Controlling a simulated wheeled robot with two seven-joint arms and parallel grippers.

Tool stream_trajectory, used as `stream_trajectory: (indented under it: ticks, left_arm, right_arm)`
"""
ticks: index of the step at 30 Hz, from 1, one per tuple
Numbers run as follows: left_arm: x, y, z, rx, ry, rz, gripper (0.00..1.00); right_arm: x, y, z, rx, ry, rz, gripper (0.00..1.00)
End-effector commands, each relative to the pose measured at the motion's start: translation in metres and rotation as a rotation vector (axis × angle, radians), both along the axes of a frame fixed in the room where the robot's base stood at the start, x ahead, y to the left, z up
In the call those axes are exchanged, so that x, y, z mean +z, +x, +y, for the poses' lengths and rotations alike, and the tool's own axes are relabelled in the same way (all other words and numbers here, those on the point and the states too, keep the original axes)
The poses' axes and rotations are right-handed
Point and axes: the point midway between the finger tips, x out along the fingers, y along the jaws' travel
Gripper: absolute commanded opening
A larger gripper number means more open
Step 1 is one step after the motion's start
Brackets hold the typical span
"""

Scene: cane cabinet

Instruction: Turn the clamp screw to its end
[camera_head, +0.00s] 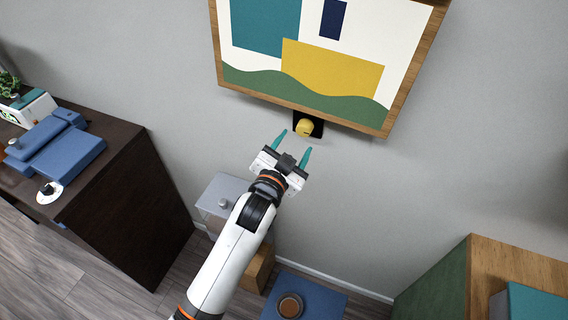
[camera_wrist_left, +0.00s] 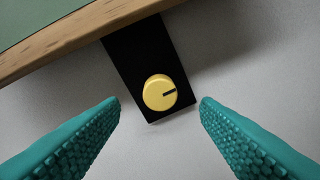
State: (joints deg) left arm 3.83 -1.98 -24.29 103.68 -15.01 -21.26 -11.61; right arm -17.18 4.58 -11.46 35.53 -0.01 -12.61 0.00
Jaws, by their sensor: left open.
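My left gripper (camera_head: 294,144) is open, with teal fingers pointing at the knob from just below. In the wrist view the fingers (camera_wrist_left: 161,103) stand apart on either side, with wall showing between them and the knob. My right gripper is not in view.
A dark cabinet (camera_head: 120,215) with blue boxes (camera_head: 68,158) stands at the left. A grey box (camera_head: 222,190) and a blue surface with a round brown-topped item (camera_head: 289,306) are below. A green and wood cabinet (camera_head: 470,275) is at lower right. The wall around the knob is clear.

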Motion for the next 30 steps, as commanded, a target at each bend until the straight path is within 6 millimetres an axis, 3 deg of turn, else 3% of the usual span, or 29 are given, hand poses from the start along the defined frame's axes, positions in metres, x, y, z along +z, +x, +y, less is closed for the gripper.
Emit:
stream_trajectory:
  ticks: [3,10,30]
  left_arm:
    - [-0.003,-0.026,0.009,0.0,0.0,0.001,0.57]
    - [0.0,-0.055,0.019,0.0,0.001,0.002,0.57]
    - [0.002,-0.06,0.022,0.001,0.02,-0.002,0.57]
  right_arm:
    - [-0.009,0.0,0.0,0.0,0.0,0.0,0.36]
    - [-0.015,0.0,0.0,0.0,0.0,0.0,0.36]
    - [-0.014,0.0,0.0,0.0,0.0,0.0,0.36]
